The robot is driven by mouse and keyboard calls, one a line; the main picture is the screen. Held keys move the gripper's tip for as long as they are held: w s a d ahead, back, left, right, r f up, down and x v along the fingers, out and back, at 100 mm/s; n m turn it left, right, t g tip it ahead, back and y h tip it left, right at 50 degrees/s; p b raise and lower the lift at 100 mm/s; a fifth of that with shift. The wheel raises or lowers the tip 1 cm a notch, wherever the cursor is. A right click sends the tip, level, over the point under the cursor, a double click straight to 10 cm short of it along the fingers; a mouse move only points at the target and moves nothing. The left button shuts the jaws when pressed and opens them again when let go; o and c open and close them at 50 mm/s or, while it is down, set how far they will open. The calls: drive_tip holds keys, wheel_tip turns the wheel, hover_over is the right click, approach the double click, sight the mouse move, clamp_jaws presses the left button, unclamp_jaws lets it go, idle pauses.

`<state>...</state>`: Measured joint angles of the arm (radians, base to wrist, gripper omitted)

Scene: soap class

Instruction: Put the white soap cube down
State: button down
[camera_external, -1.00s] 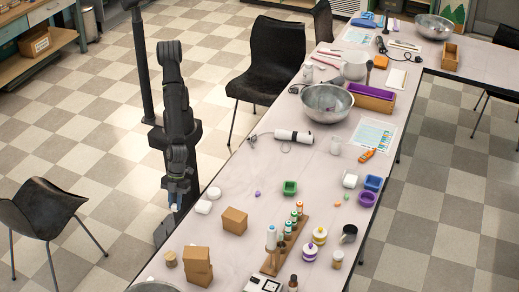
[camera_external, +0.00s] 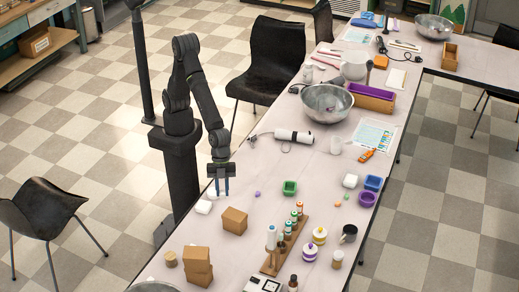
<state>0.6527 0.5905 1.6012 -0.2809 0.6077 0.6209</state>
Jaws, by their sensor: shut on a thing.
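My gripper (camera_external: 219,190) points down over the near left edge of the table, close above the tabletop. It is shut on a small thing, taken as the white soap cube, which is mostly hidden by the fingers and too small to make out. A white piece (camera_external: 203,207) lies on the table just left of and below my gripper. I cannot tell whether the held thing touches the tabletop.
A brown box (camera_external: 234,221) stands to the lower right of my gripper. A small purple piece (camera_external: 257,195) and a green mold (camera_external: 290,188) lie to the right. A white container (camera_external: 349,181) and a blue mold (camera_external: 373,183) stand farther right. Bare tabletop lies between.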

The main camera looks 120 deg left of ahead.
drive_tip(key=w+a+n+t+y, duration=0.1)
drive_tip(key=w+a+n, duration=0.35)
drive_tip(key=a, duration=0.85)
drive_tip(key=w+a+n+y, duration=0.1)
drive_tip(key=w+a, duration=0.7)
drive_tip(key=a, duration=0.4)
drive_tip(key=w+a+n+t+y, duration=0.1)
drive_tip(key=w+a+n, duration=0.2)
drive_tip(key=w+a, duration=0.7)
drive_tip(key=s+a+n+y, duration=0.1)
drive_tip(key=s+a+n, duration=0.2)
drive_tip(key=a, duration=1.2)
drive_tip(key=s+a+n, duration=0.2)
drive_tip(key=s+a, duration=0.1)
drive_tip(key=a, duration=1.1)
drive_tip(key=n+g+y, duration=0.1)
drive_tip(key=n+y, duration=0.2)
drive_tip(key=n, duration=0.5)
hover_over(297, 102)
drive_tip(key=s+d, duration=0.1)
wheel_tip(297, 102, down, 16)
drive_tip(key=shift+r, duration=0.1)
